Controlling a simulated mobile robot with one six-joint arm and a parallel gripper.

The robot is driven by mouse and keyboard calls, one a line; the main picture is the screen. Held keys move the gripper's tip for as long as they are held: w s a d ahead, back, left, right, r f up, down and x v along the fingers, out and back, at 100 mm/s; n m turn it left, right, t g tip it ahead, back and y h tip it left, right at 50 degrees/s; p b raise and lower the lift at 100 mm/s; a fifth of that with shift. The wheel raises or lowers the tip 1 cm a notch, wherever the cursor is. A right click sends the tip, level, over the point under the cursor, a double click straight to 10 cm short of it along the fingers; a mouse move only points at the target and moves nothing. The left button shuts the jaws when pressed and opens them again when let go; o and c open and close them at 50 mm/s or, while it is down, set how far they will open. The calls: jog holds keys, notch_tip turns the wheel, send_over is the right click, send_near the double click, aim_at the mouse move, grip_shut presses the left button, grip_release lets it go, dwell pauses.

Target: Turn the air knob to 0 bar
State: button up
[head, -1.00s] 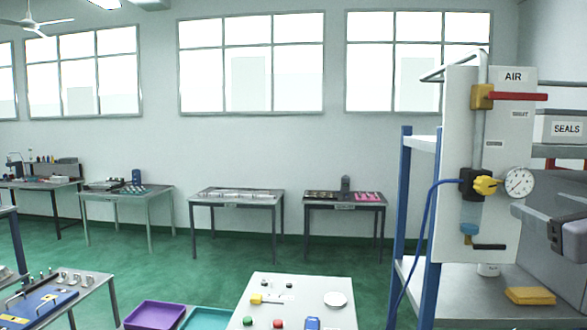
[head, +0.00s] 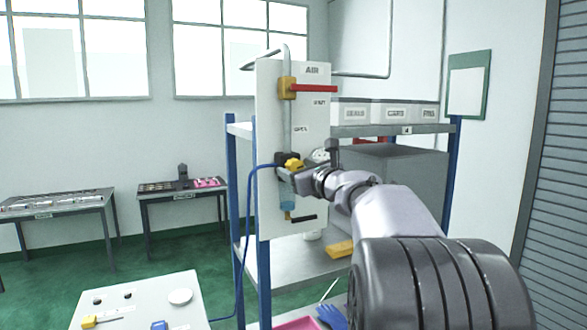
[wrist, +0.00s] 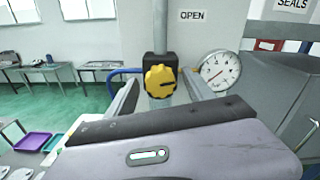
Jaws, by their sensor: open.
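The yellow air knob (wrist: 160,80) sits on a dark regulator body on the white AIR panel (head: 270,120). It faces the wrist camera, and a dark line on it runs roughly sideways. The knob also shows in the head view (head: 293,162). My gripper (wrist: 160,77) is open, with one finger on each side of the knob; I cannot tell whether either touches it. In the head view my gripper (head: 299,174) is at the regulator, partly hiding it. The round white gauge (wrist: 220,70) is right of the knob; its needle seems to point lower left, and its numbers are too small to read.
A red lever (head: 313,88) is above the knob and a black-handled valve (head: 302,218) below. A blue hose (head: 246,215) loops at the left. A grey box (head: 405,180) stands on the shelf behind my arm. A yellow cloth (head: 341,249) lies on the lower shelf.

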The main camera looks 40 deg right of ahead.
jog(key=c, duration=1.3)
jog(key=shift+c, duration=0.2)
jog(key=shift+f+b, duration=0.1)
jog(key=shift+b, duration=0.2)
jog(key=shift+n+b, duration=5.85)
jog(key=shift+n, duration=1.65)
